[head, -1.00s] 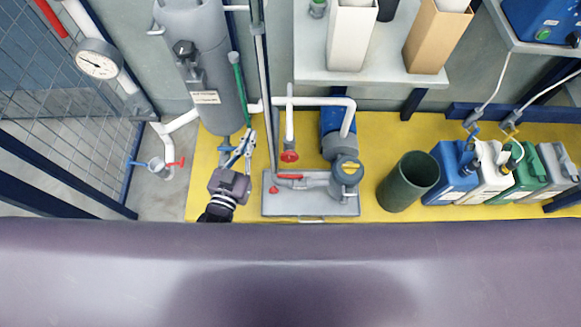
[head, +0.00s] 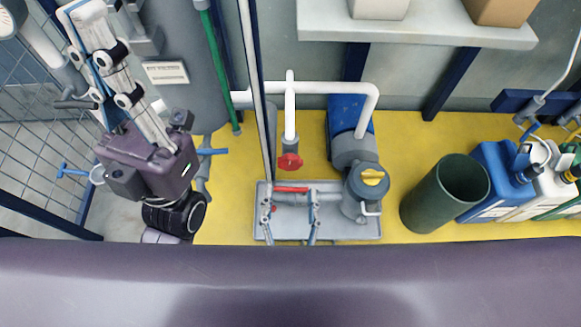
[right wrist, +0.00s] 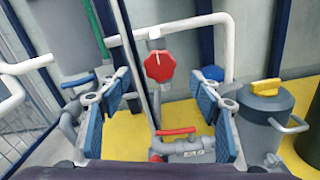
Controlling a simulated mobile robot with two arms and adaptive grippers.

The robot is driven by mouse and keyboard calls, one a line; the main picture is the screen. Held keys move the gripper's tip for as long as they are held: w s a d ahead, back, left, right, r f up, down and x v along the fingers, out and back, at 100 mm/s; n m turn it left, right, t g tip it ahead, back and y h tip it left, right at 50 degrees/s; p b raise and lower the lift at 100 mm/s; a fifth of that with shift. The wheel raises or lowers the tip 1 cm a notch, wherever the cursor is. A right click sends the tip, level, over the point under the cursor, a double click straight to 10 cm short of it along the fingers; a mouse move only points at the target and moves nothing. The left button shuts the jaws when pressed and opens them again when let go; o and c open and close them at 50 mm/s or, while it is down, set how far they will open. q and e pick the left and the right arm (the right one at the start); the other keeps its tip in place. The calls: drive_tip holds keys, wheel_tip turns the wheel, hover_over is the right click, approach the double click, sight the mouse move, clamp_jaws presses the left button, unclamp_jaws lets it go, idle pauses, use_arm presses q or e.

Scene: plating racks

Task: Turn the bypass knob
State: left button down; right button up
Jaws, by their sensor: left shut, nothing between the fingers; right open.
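A red knob (head: 290,162) sits on the white vertical pipe above the grey pump tray; I take it as the bypass knob. In the right wrist view the red knob (right wrist: 159,67) is unobstructed. My right gripper (head: 290,203) is open and empty, below the knob in the head view. In the right wrist view its blue-padded fingers (right wrist: 158,95) stand wide apart, left and right of the knob's line, apart from it.
A red lever (head: 292,189) and a pump with a yellow cap (head: 373,178) are on the grey tray (head: 338,228). A thin upright pipe (head: 256,90) stands left of the knob. A green bin (head: 424,208) and a blue canister (head: 490,185) are right.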

sight(291, 165)
drive_tip(key=w+b, duration=0.1)
drive_tip(key=w, duration=0.6)
drive_tip(key=shift+c, duration=0.4)
drive_tip(key=c, duration=1.1)
